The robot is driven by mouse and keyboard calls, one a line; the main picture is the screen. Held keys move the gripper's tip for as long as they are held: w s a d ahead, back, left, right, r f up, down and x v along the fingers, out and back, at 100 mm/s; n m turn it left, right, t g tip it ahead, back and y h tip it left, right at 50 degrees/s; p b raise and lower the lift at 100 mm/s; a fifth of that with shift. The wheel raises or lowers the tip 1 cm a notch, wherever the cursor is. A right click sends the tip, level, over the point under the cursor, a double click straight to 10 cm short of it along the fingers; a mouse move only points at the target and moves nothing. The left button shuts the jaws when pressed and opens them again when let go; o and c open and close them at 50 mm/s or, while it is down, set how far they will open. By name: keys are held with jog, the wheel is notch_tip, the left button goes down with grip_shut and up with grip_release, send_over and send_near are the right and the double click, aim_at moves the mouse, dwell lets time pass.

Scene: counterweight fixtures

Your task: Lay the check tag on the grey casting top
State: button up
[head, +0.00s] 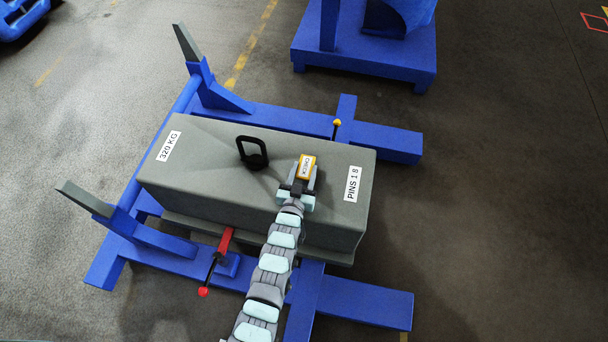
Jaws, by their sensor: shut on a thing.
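The check tag (306,167) is a small yellow-orange block with a white label reading CHECK. My gripper (303,180) is shut on it, over the right half of the grey casting. The grey casting (210,165) is a long block with a flat-looking top, labelled 320 KG at the left and PINS 1 8 at the right. I cannot tell whether the tag touches the casting top or hangs just above it. My gripper and arm hide part of the casting's top and front side.
A black lifting eye (252,152) stands on the casting top, left of my gripper. The blue frame (355,296) surrounds the casting, with upright arms at left. A red clamp with a red-knobbed lever (203,291) is in front; a yellow-knobbed pin (337,122) is behind.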

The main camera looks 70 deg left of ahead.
jog(key=shift+f, duration=0.8)
jog(key=shift+f, duration=0.1)
jog(key=o, duration=1.4)
jog(key=shift+f, duration=0.1)
jog(key=shift+c, duration=0.2)
jog(key=shift+r, duration=0.2)
jog(key=shift+s+d, duration=0.2)
jog(key=shift+d, duration=0.05)
jog(key=p+v, duration=0.2)
jog(key=v, duration=0.9)
jog(key=shift+s+d+p, duration=0.2)
jog(key=shift+p, duration=0.2)
jog(key=shift+w, duration=0.1)
